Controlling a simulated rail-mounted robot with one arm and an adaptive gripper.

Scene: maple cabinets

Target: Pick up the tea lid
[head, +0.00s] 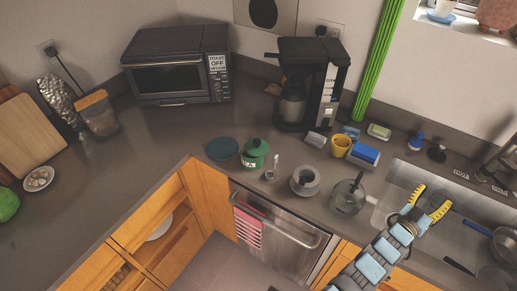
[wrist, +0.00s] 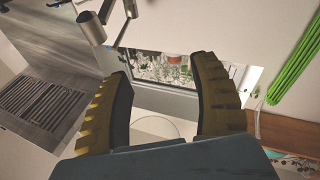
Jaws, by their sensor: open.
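A green tea canister (head: 253,160) stands upright on the counter near its inner corner. Its green lid (head: 256,146) with a small knob sits on top of it. My gripper (head: 434,196) is over the sink area, well to the right of the canister. Its yellow fingers are spread apart with nothing between them. In the wrist view the open fingers (wrist: 164,72) face a wall, a window and a tap, and no canister or lid shows there.
A dark teal round dish (head: 222,148) is just left of the canister. A small glass (head: 271,175), a grey cup on a saucer (head: 305,180) and a glass pot (head: 348,197) stand to its right. A coffee maker (head: 310,85) and a toaster oven (head: 178,65) are behind.

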